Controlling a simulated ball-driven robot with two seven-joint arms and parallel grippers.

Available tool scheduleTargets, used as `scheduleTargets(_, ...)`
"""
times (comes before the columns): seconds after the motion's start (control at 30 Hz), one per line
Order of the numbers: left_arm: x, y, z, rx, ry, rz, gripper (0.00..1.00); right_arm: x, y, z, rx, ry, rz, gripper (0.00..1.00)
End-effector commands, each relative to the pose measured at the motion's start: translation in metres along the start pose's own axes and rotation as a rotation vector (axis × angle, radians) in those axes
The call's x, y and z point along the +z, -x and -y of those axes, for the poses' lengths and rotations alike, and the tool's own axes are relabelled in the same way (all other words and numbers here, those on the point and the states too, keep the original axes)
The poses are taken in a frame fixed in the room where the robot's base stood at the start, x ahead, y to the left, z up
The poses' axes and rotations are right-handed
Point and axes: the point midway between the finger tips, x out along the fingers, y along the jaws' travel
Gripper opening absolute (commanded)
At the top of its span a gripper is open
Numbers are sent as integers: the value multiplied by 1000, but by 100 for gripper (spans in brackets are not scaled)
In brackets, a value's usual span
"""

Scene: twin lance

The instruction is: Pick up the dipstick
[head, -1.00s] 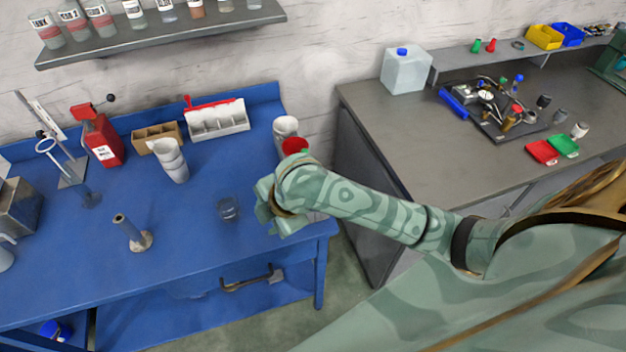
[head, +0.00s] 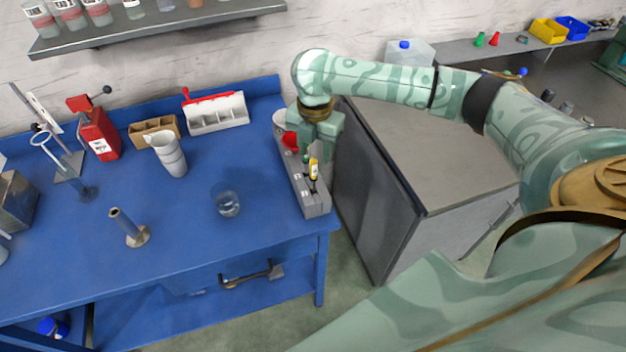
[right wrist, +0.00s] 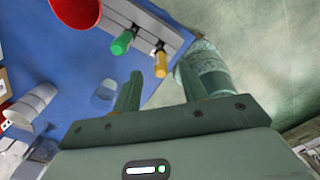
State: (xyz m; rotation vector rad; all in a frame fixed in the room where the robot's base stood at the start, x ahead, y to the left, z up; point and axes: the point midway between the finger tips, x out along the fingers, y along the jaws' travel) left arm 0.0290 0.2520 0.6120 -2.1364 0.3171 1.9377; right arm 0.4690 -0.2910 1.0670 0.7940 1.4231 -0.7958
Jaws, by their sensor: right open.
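A grey rack (head: 316,207) stands at the right end of the blue table. It holds a yellow-handled tool (head: 313,169) and a green-handled tool (head: 306,158); I cannot tell which is the dipstick. My right gripper (head: 317,148) points down over the rack's far part and is open. In the right wrist view, the yellow handle (right wrist: 160,63) shows beyond the open jaws (right wrist: 160,82), roughly between them, and the green handle (right wrist: 121,43) is to its left. Nothing is seen in the jaws. The tools' lower parts are hidden. My left gripper is not in view.
A red cup (head: 290,140) is close beside the right gripper. A glass beaker (head: 227,203) stands left of the rack, and a metal tube on a round base (head: 128,229) farther left. White stacked cups (head: 169,156) are behind. A grey cabinet (head: 375,190) stands right of the table.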

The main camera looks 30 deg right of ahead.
Motion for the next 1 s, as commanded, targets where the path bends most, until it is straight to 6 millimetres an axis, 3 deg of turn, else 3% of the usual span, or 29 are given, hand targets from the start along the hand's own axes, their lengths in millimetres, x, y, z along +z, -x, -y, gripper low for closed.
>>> scheduleTargets(0.1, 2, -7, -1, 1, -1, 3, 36, 0, -20, 0, -1, -1, -1, 42)
scheduleTargets(0.37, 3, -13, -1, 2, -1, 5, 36, -2, -38, 0, 1, -1, 0, 42)
scheduleTargets(0.6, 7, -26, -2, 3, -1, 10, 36, -4, -76, 0, 0, -1, -1, 42)
scheduleTargets(0.83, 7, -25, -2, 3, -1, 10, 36, -3, -76, 0, 2, 0, 2, 42)
scheduleTargets(0.97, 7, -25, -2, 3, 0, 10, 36, -3, -76, 0, 2, -1, 1, 6)
scheduleTargets(1.0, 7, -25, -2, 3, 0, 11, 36, -3, -76, 0, 2, -1, 1, 2)
